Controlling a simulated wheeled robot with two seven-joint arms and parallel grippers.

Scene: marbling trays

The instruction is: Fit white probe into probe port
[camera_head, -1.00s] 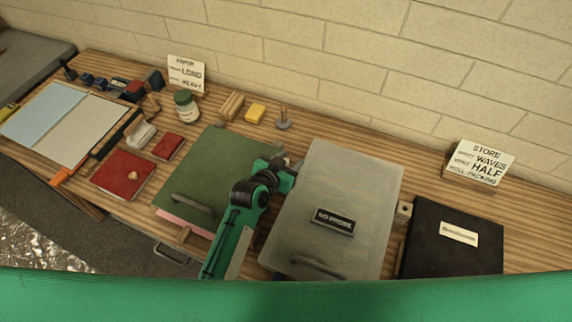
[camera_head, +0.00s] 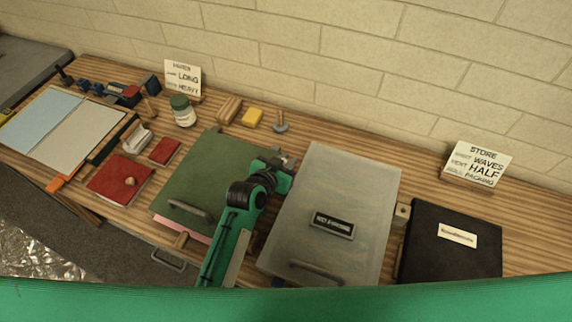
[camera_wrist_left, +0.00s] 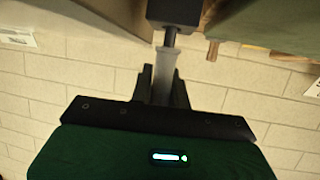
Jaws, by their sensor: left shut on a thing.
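My left gripper (camera_head: 288,160) is at the gap between the green-lidded tray (camera_head: 215,165) and the grey-lidded tray (camera_head: 340,190), near their far ends. In the left wrist view the gripper (camera_wrist_left: 163,85) is shut on a pale grey cylinder, which looks like the white probe (camera_wrist_left: 165,65). A thin dark shaft (camera_wrist_left: 170,38) runs from the probe's end to a dark block (camera_wrist_left: 175,10), which may be the probe port. Probe, shaft and block look in line. How deep the shaft sits is hidden. In the head view the probe cannot be made out. My right gripper is not in view.
The grey lid carries a dark label (camera_head: 333,225) and a handle (camera_head: 317,272). A black box (camera_head: 450,240) stands to its right. Signs stand by the wall.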

